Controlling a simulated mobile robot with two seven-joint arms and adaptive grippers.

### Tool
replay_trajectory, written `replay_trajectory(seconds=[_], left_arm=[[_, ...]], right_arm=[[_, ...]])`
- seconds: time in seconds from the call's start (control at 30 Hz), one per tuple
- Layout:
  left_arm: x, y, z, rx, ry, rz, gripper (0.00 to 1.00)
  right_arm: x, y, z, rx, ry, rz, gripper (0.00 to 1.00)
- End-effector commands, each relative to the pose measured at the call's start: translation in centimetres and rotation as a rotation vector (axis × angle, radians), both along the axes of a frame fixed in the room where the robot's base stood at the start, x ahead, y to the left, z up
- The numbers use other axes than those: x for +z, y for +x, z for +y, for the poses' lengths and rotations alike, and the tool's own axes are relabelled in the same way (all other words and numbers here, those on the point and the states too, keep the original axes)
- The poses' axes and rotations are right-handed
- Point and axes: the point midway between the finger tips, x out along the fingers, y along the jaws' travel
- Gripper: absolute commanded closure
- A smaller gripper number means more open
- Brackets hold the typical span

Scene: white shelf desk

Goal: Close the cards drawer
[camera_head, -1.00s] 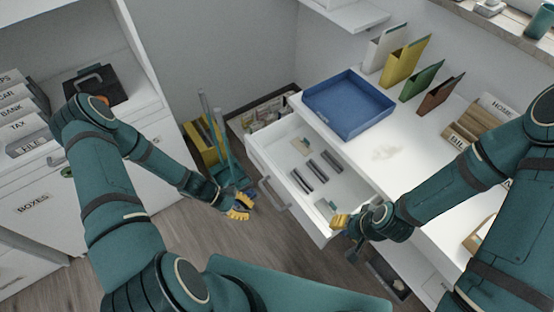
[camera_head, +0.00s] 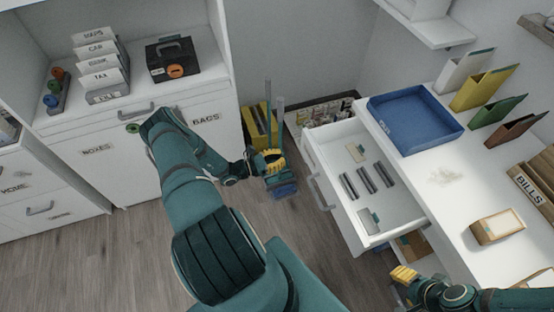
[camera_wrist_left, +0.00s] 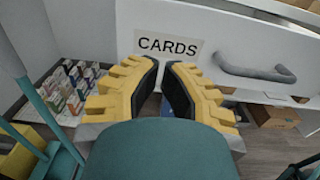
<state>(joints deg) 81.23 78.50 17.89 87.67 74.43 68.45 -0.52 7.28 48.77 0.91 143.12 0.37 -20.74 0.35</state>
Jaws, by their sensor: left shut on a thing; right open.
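The cards drawer (camera_head: 400,205) is pulled out from the white desk, with its inside in view. In the left wrist view, its white front bears a CARDS label (camera_wrist_left: 168,46) and a grey handle (camera_wrist_left: 255,72). My left gripper (camera_head: 270,160) is left of the drawer front, apart from it in the head view. In the left wrist view, its yellow fingers (camera_wrist_left: 164,70) point at the front below the label, left of the handle. They are nearly together; whatever lies between them cannot be made out. My right gripper (camera_head: 403,276) is open near the drawer's lower right corner.
Inside the drawer lie grey bars (camera_head: 366,180) and small items. A blue tray (camera_head: 415,118) and a box (camera_head: 497,227) are on the desk. A yellow bucket (camera_head: 258,126) with upright poles stands behind my left gripper.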

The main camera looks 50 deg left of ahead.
Motion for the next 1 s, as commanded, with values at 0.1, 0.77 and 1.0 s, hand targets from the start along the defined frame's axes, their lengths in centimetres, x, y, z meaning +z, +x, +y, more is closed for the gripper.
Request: replay_trajectory(seconds=[0.1, 0.77, 1.0], left_arm=[[0.0, 2.3, -1.1, -0.003, -0.001, -0.001, 1.00], [0.0, 8.7, -3.7, -0.002, 0.001, 0.002, 1.00], [0.0, 8.7, -3.7, -0.002, 0.001, 0.002, 1.00]], right_arm=[[-0.1, 0.0, 0.0, 0.000, 0.000, 0.000, 0.52], [-0.3, -0.1, 0.0, 0.001, 0.000, 0.003, 0.52], [-0.3, -0.1, 0.0, 0.001, 0.000, 0.003, 0.52]])
